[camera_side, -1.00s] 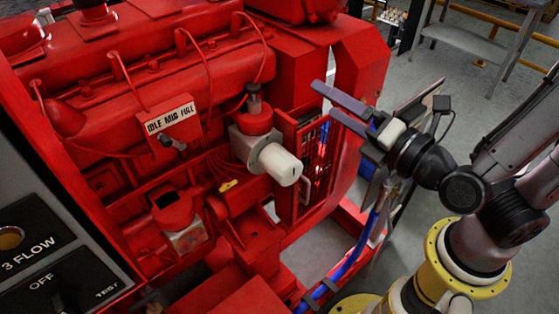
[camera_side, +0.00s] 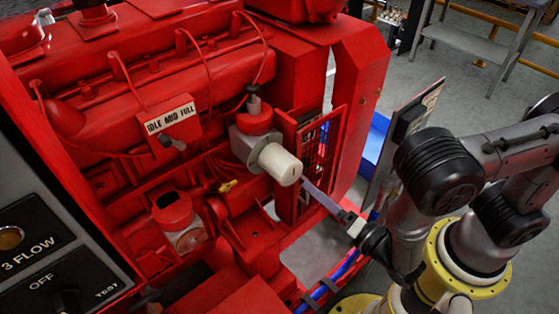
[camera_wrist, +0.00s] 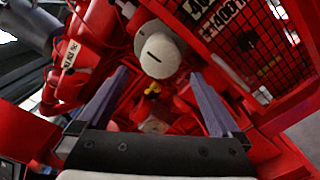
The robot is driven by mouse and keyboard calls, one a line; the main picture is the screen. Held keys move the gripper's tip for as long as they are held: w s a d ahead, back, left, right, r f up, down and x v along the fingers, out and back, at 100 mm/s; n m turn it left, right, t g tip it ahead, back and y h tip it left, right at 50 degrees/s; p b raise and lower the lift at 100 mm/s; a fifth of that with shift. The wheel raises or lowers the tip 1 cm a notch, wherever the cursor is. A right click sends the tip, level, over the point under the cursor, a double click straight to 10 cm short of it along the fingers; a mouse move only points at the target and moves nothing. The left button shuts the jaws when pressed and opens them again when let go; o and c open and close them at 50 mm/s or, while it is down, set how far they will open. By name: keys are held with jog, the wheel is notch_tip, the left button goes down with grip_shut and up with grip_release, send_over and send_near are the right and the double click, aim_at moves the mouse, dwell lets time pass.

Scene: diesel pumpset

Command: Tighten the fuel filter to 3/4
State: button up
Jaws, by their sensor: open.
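The fuel filter (camera_side: 280,164) is a white cylinder sticking out sideways from a grey and red housing (camera_side: 254,132) on the red engine. In the wrist view the filter (camera_wrist: 160,54) shows its round end face with a dark slot-like mark, beyond and between the fingertips. My gripper (camera_side: 308,182) is below and right of the filter's free end in the side view, its fingers pointing at it. In the wrist view my gripper (camera_wrist: 158,74) is open, its two grey fingers apart with nothing held. Whether a finger touches the filter cannot be told.
A yellow valve handle (camera_side: 227,186) and a cup with a clear bowl (camera_side: 186,240) sit left of and below the filter. A red mesh guard (camera_side: 312,165) is close on the right. A throttle lever (camera_side: 172,142) is upper left. Blue hose (camera_side: 340,274) runs below.

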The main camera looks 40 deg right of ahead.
aim_at(280, 162)
jog(key=w, duration=1.3)
jog(key=shift+w+f, duration=0.1)
jog(key=shift+w, duration=0.3)
jog(key=c, duration=1.1)
